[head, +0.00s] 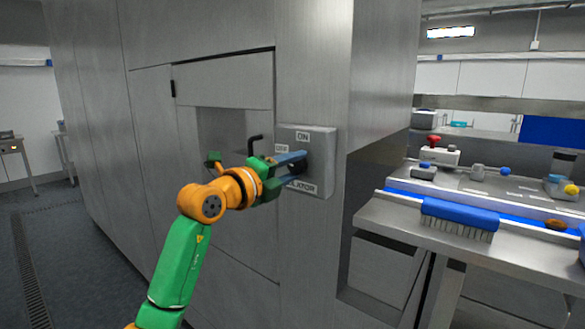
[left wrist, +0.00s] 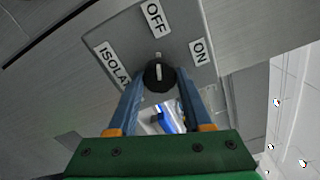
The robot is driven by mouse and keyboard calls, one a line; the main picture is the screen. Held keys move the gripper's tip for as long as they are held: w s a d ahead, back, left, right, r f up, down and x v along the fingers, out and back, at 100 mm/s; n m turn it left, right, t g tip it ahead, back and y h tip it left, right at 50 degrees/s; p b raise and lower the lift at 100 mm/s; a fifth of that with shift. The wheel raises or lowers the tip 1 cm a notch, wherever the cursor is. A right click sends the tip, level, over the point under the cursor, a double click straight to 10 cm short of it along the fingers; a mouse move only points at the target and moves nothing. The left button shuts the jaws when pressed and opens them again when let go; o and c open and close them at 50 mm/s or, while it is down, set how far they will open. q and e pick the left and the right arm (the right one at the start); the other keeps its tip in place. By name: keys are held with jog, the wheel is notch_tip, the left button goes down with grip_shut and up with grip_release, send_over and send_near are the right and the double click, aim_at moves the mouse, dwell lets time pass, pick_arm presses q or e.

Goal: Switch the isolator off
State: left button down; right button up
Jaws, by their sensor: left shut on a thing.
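The isolator (head: 321,160) is a grey box on the steel cabinet wall, with ON at its top, OFF at its left and an ISOLATOR label below. Its round black knob (left wrist: 159,76) shows clearly in the left wrist view, with a white mark that lines up with the OFF label (left wrist: 154,17); the ON label (left wrist: 198,52) is off to the right. My left gripper (head: 299,161) is shut on the knob, one blue finger on each side. In the head view the fingers partly hide the knob and the labels. My right gripper is not in view.
To the right stands a steel bench (head: 400,222) with a blue brush (head: 459,216) and several small devices. The floor at left is clear.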

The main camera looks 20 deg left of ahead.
pick_arm(q)
jog(key=shift+c, duration=1.6)
grip_release()
jog(key=b+v, duration=0.4)
jog(key=v, duration=0.3)
